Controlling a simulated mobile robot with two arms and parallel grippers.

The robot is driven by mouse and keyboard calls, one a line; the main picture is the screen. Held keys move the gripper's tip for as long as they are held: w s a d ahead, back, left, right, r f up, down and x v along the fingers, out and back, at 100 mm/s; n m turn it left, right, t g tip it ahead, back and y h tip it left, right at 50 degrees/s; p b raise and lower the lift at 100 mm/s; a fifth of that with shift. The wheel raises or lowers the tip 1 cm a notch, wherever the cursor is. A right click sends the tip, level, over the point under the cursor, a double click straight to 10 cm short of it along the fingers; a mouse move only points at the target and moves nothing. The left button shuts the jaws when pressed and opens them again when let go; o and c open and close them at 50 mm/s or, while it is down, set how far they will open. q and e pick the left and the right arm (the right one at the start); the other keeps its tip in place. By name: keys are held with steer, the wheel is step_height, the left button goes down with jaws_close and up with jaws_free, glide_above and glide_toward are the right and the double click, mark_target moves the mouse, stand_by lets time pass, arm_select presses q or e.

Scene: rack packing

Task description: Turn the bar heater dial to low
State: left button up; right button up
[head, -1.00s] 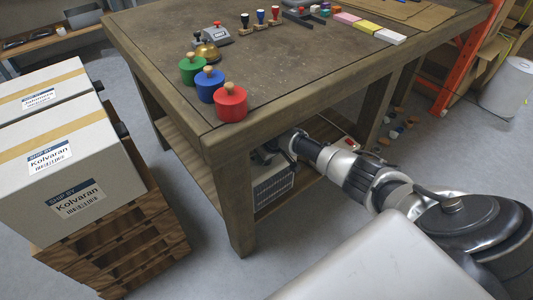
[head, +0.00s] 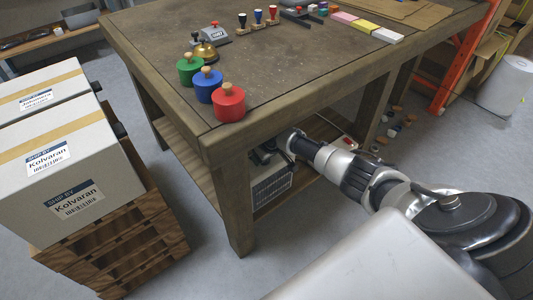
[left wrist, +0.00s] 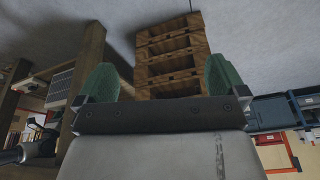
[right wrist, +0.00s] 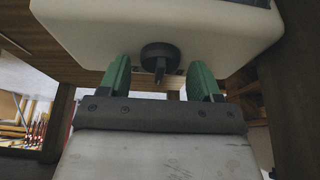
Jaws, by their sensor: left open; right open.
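In the right wrist view a pale heater body (right wrist: 85,28) fills the top, with a round dark dial (right wrist: 160,51) and its pointed grip on the near face. My right gripper (right wrist: 160,80) is open, its green fingers either side of the dial in the picture. I cannot tell whether they touch it, and no dial markings are readable. A pale box with a grille (head: 272,188) sits on the lower shelf there. My left gripper (left wrist: 160,80) is open and empty.
The wooden workbench (head: 150,60) carries red (head: 229,104), blue (head: 203,88) and green knobbed pots, a bell and stamps. Cartons (head: 90,195) on pallets stand left. Floor between pallets and bench is clear.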

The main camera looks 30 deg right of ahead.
steer(key=shift+s+r, duration=0.1)
steer(key=shift+r, duration=0.2)
steer(key=shift+s+r+p, duration=0.2)
steer(key=shift+r+p, duration=0.25)
steer(key=shift+p, duration=0.2)
steer(key=s, duration=0.1)
steer(key=s+p, duration=0.1)
steer(key=s, duration=0.1)
steer(key=shift+s+d, duration=0.2)
steer(key=shift+s, duration=0.1)
arm_select(q)
steer(key=s+p+x, duration=0.2)
steer(key=x, duration=0.9)
steer(key=shift+f+g+p, duration=0.35)
steer(key=shift+f+g, duration=0.05)
steer(key=shift+f, duration=0.15)
arm_select(e)
steer(key=s, duration=0.8)
steer(key=shift+s+d+f, duration=0.15)
steer(key=shift+d+f, duration=0.1)
steer(key=shift+d, duration=0.05)
arm_select(q)
steer(key=shift+w+d, duration=0.1)
